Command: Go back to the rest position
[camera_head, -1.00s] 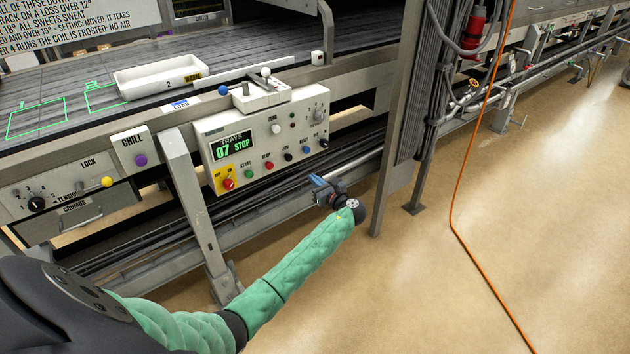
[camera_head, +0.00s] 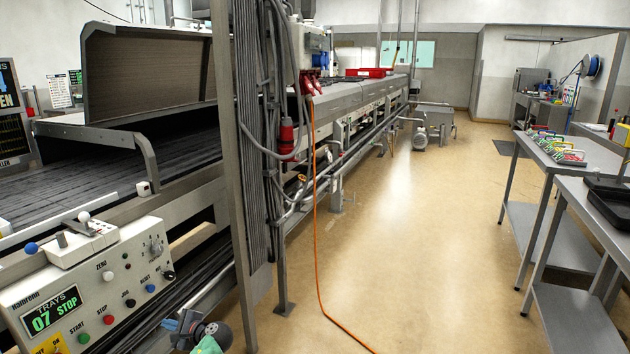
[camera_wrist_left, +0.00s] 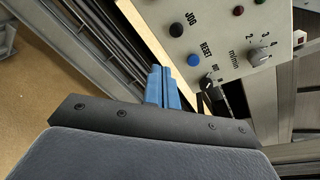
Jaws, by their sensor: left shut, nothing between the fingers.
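My left gripper (camera_head: 184,325) shows at the bottom of the head view, just right of the dryer's control panel (camera_head: 88,285). Its blue fingers are together and empty; they also show in the left wrist view (camera_wrist_left: 163,88), apart from the panel as far as I can tell. In the wrist view the panel (camera_wrist_left: 222,30) is beyond the fingers, with the JOG and RESET buttons and a speed knob. The panel display (camera_head: 55,312) reads TRAYS 07 STOP. Only a bit of my green left arm (camera_head: 208,345) shows. My right gripper is not in view.
A grey upright post (camera_head: 232,160) with cables stands right of the panel. An orange cable (camera_head: 316,230) hangs from the machine and runs along the floor. The floor aisle (camera_head: 410,250) is otherwise clear. Metal tables (camera_head: 580,190) with colourful items stand on the right.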

